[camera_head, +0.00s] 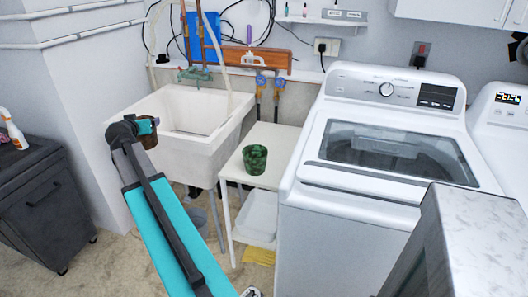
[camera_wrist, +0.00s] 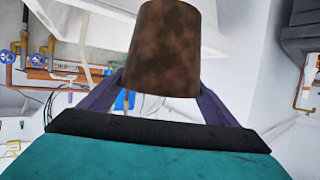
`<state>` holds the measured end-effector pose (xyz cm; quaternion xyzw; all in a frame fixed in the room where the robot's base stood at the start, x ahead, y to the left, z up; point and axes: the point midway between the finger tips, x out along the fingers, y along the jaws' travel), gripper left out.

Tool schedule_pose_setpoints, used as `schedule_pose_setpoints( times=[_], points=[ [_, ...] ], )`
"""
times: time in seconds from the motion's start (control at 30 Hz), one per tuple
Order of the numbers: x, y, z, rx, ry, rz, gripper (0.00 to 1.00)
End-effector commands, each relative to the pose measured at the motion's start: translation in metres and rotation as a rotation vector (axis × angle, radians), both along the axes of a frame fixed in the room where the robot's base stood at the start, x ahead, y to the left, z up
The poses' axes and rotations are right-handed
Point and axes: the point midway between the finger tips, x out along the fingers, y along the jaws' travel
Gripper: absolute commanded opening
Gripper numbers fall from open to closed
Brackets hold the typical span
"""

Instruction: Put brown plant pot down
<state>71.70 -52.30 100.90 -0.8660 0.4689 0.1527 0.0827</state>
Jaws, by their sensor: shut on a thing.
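The brown plant pot (camera_wrist: 165,50) fills the top middle of the wrist view, between the two fingers of my gripper (camera_wrist: 160,85). My gripper is shut on it. In the head view the pot (camera_head: 149,139) shows small at the end of my arm, in front of the white sink's left side. My gripper (camera_head: 146,127) partly hides it there. The pot is held in the air, and I see no surface touching it.
A white side table (camera_head: 234,171) stands between the sink (camera_head: 200,145) and the washing machine (camera_head: 372,150). A green patterned pot (camera_head: 255,159) stands on its top, with bare room around it. A dark cabinet (camera_head: 45,205) is at the left. A grey-topped unit (camera_head: 470,235) is at the right front.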

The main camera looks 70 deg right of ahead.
Motion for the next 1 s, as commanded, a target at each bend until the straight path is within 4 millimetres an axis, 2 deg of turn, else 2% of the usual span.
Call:
schedule_pose_setpoints(
  times=[0.03,0.1,0.4,0.7,1.0],
  points=[
    [-0.01,-0.022,-0.004,-0.001,0.0,-0.041,0.49],
    [-0.026,-0.047,-0.006,0.0,0.0,-0.096,0.49],
    [-0.097,-0.14,-0.012,-0.001,-0.001,-0.31,0.49],
    [-0.168,-0.21,-0.016,0.0,-0.001,-0.487,0.49],
    [-0.24,-0.268,-0.019,-0.001,0.0,-0.647,0.49]
  ],
)
